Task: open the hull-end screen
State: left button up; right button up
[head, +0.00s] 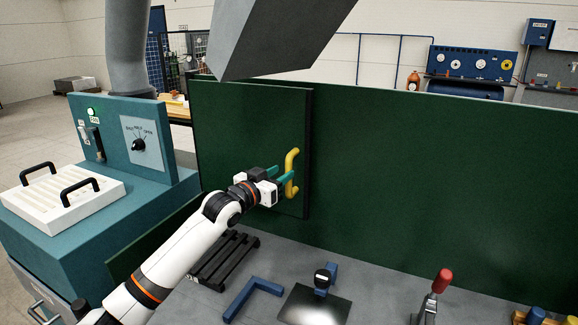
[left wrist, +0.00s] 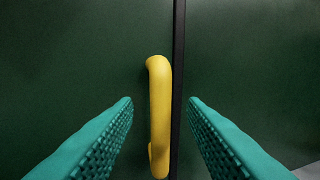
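The hull-end screen is a dark green panel (head: 245,125) with a dark strip along its right edge. A yellow bar handle (head: 292,165) stands upright near that edge. My left gripper (head: 282,180) is at the handle, its teal fingers reaching toward it. In the left wrist view the yellow handle (left wrist: 160,115) stands between the two ribbed fingers, with a gap on each side. The left gripper is open and does not clamp the handle. The panel's edge lies against the neighbouring green wall. My right gripper is not in view.
A teal control cabinet (head: 135,160) with a dial and a white lidded box (head: 65,197) stands at the left. A long green wall (head: 430,180) runs to the right. On the grey surface lie a black pallet (head: 224,262), a blue angle piece (head: 250,295) and a red-handled clamp (head: 437,285).

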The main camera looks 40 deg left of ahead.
aim_at(287, 170)
pick_arm(q)
jog(key=shift+w+a+p, duration=0.15)
jog(key=shift+w+p, duration=0.05)
jog(key=shift+w, duration=0.9)
jog(key=shift+w+a+p, duration=0.1)
jog(key=shift+w+p, duration=0.1)
jog(key=shift+w, duration=0.9)
grip_shut()
